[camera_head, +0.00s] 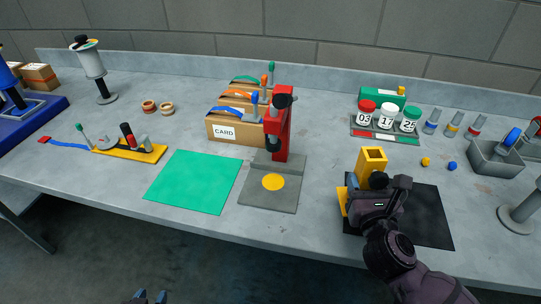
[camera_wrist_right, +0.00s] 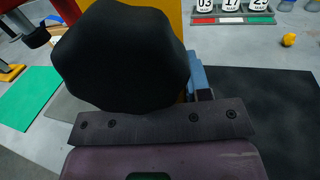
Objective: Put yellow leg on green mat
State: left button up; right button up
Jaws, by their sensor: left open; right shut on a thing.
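The yellow leg (camera_head: 371,160), a hollow square tube, stands at the black mat on the right of the bench. My right gripper (camera_head: 374,190) is shut on it; its fingertips are mostly hidden. Another yellow part (camera_head: 343,201) shows left of the gripper; I cannot tell if it belongs to the leg. In the right wrist view a black rounded part (camera_wrist_right: 120,55) hides most of the yellow leg (camera_wrist_right: 205,30). The flat green mat (camera_head: 193,181) lies empty at left centre; it also shows in the wrist view (camera_wrist_right: 25,95). My left gripper (camera_head: 150,297) is open and empty at the bottom edge.
A red press (camera_head: 280,135) on a grey base (camera_head: 270,195) stands between the green mat and the black mat (camera_head: 425,215). Card boxes (camera_head: 232,132) stand behind. Numbered jars (camera_head: 388,120) and a grey bin (camera_head: 492,158) are at the right.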

aim_at(195, 178)
jog(key=j+u, duration=0.15)
jog(key=j, duration=0.3)
jog(key=i+j+u, duration=0.15)
jog(key=j, duration=0.25)
jog(key=j+u, duration=0.15)
jog(key=j, duration=0.3)
jog(key=i+j+u, duration=0.15)
jog(key=j, duration=0.25)
